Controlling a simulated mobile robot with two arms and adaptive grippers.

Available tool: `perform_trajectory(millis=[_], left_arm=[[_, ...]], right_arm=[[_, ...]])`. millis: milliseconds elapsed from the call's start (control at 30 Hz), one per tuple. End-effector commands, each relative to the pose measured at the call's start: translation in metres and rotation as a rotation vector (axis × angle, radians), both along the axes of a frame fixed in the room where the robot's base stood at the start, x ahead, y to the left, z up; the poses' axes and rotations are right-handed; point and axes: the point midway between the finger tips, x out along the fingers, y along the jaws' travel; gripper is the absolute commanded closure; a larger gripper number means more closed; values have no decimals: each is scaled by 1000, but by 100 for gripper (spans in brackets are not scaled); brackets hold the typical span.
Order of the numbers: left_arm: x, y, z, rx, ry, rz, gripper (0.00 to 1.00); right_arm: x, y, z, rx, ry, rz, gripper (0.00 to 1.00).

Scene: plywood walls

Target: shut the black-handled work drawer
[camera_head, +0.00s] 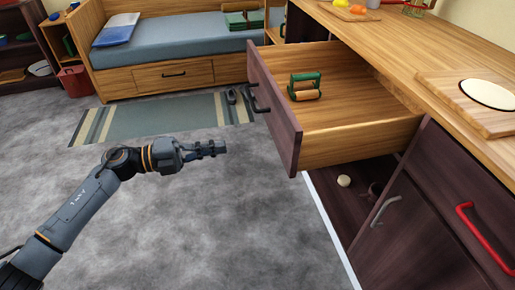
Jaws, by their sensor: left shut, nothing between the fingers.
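The work drawer (277,108) has a dark front with a black handle (257,100) and stands pulled far out from the counter. A green and tan object (305,86) sits inside it on the light wood bottom. My left gripper (222,148) is shut and empty, over the grey floor to the left of the drawer front. It is apart from the drawer and a little lower in the picture than the handle. My right gripper is not in view.
A wooden counter (440,45) runs above the drawer, with a board (475,97) on it. A red-handled front (470,200) and a grey-handled door (405,225) are at right. A bed (185,42) and striped rug (165,117) lie behind. Carpet at left is clear.

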Motion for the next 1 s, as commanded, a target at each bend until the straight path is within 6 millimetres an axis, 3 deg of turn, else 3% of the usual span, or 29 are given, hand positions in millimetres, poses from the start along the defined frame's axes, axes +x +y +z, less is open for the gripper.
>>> perform_trajectory(millis=[167, 600, 800, 1000], left_arm=[[5, -22, 2, -2, -3, -4, 100], [29, -108, 2, -4, -1, 0, 100], [35, -129, 1, -3, 1, 1, 100], [36, -133, 1, -2, 1, 2, 100]], right_arm=[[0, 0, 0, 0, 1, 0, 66], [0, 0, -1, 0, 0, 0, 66], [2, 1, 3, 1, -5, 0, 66], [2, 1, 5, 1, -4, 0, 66]])
